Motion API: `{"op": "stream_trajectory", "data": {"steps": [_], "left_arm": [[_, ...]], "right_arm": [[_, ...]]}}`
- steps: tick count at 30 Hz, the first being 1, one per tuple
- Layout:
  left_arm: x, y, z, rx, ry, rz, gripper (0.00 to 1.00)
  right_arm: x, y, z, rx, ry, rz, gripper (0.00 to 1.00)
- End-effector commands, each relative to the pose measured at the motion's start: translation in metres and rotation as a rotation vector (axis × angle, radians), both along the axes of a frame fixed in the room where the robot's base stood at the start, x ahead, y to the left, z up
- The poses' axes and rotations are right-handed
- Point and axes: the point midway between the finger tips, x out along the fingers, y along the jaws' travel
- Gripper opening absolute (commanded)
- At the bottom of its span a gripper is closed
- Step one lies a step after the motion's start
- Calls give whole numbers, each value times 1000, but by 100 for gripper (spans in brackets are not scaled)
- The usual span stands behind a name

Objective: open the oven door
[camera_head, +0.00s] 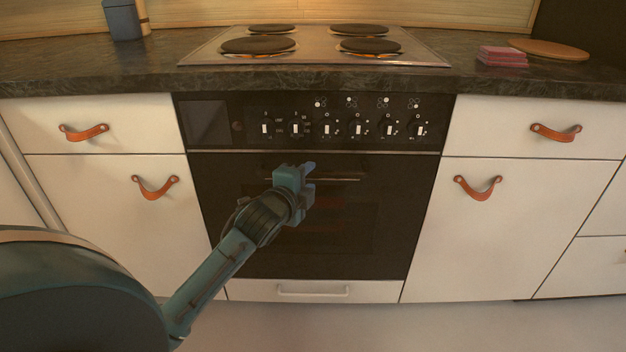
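The black oven door (402,215) is closed, set below the control panel in the middle of the white cabinets. Its thin metal handle (342,180) runs across the upper part of the door. My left gripper (308,172) is in front of the upper door, over the left part of the handle. I cannot tell whether its fingers touch the handle or are open or shut. My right gripper is not in view.
The control panel (345,128) has a row of several knobs. Leather pulls hang on the drawers and cabinets at both sides. A cooktop (310,60) sits in the dark worktop (120,70). The floor (450,325) in front looks clear.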

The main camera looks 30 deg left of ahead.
Motion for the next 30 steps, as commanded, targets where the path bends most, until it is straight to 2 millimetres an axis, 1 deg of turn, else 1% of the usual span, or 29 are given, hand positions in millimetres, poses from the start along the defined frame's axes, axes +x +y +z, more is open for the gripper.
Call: {"op": "stream_trajectory", "data": {"steps": [1, 3, 6, 10, 18, 30], "left_arm": [[9, 1, -3, -1, -3, 1, 38], [18, 3, -4, -2, -3, 1, 38], [27, 4, -5, -1, -2, -1, 38], [32, 4, -6, -1, -1, -1, 38], [33, 5, -6, -1, 0, -1, 37], [32, 5, -6, -1, 0, -1, 4]], "right_arm": [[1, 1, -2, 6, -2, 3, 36], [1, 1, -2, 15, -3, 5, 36], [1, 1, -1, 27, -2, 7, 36], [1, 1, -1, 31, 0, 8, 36], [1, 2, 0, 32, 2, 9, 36], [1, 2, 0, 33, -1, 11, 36]]}}
